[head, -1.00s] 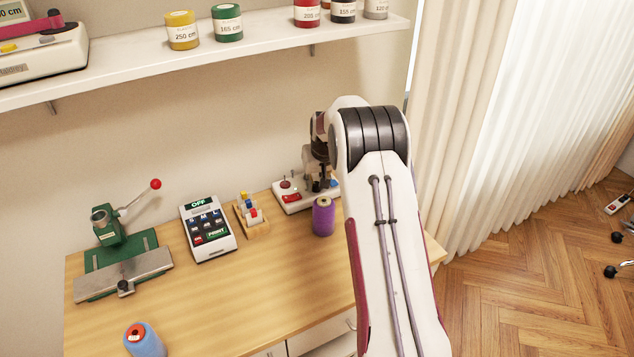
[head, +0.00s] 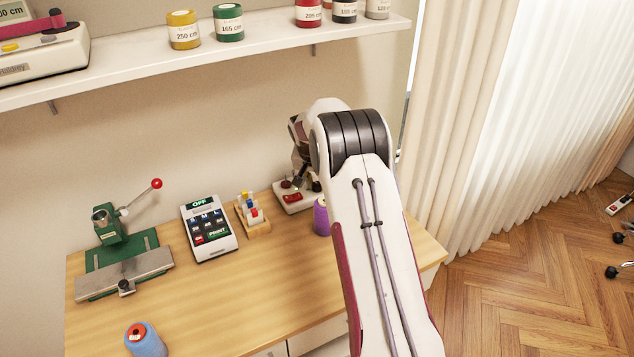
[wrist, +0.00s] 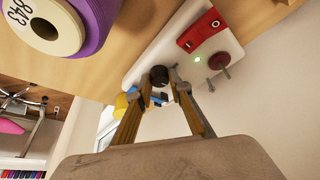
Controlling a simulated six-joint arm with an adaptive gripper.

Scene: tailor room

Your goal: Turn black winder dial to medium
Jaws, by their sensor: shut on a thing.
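The winder (head: 290,207) stands at the back right of the table, with a pale base and a red switch. In the wrist view its white base (wrist: 143,62) carries the red switch (wrist: 201,30), a lit green light and a round dark red part on a post. The black dial (wrist: 160,75) sits at the near end of the base. My gripper (wrist: 161,80) has its fingertips on either side of the dial and is shut on it. The dial's markings cannot be read.
A purple thread spool (head: 320,217) stands close in front of the winder and also shows in the wrist view (wrist: 90,20). A block with small coloured pieces (head: 252,215), a keypad device (head: 209,228) and a green press (head: 121,256) stand leftward. The table's front middle is clear.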

